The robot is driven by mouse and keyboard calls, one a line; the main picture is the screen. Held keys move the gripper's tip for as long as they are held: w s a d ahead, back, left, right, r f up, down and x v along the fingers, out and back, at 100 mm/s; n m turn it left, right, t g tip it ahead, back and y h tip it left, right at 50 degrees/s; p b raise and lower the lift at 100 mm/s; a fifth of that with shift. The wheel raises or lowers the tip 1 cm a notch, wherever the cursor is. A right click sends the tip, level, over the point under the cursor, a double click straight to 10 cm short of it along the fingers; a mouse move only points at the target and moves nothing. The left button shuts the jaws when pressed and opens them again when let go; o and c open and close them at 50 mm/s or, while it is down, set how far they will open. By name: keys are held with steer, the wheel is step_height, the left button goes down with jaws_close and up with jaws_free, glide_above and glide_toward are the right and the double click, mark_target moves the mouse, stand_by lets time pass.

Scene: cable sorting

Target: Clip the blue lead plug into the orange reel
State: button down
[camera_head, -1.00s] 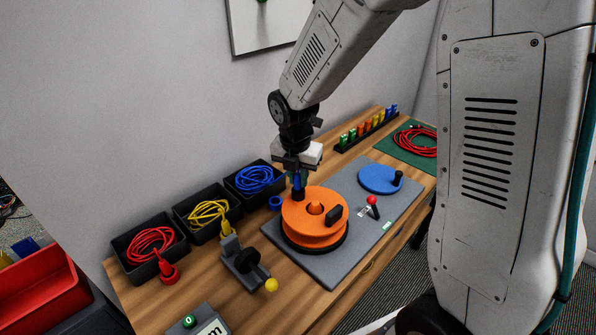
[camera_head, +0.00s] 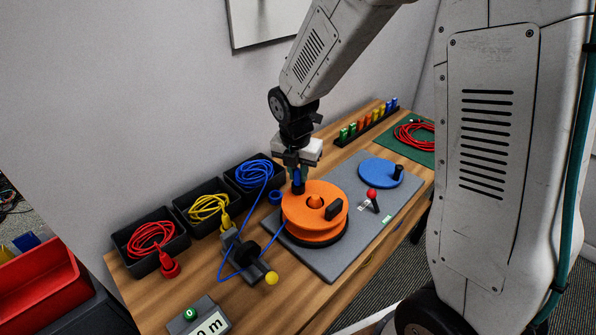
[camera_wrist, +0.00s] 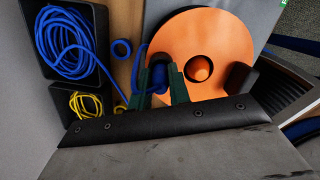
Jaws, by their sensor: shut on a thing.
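My gripper (camera_head: 297,179) points down at the back left rim of the orange reel (camera_head: 315,229), shut on the blue lead plug (camera_wrist: 158,73). The plug is at the reel's rim; I cannot tell whether it is seated. In the wrist view the dark green fingers flank the plug, over the left side of the orange reel (camera_wrist: 215,40). The blue lead (camera_head: 222,266) runs from its coil in the black bin, loops down by the grey measuring device (camera_head: 248,263), and rises toward the reel.
Bins hold red (camera_head: 150,238), yellow (camera_head: 209,207) and blue coils. A blue ring (camera_head: 275,197) lies left of the reel. A red-knobbed lever (camera_head: 372,196) and blue disc (camera_head: 380,171) share the grey plate. A display (camera_head: 211,324) is at the front. Bare wood shows between bins and plate.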

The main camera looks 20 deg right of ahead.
steer(key=shift+f, duration=0.1)
steer(key=c, duration=1.2)
jaws_free()
steer(key=shift+c, duration=0.2)
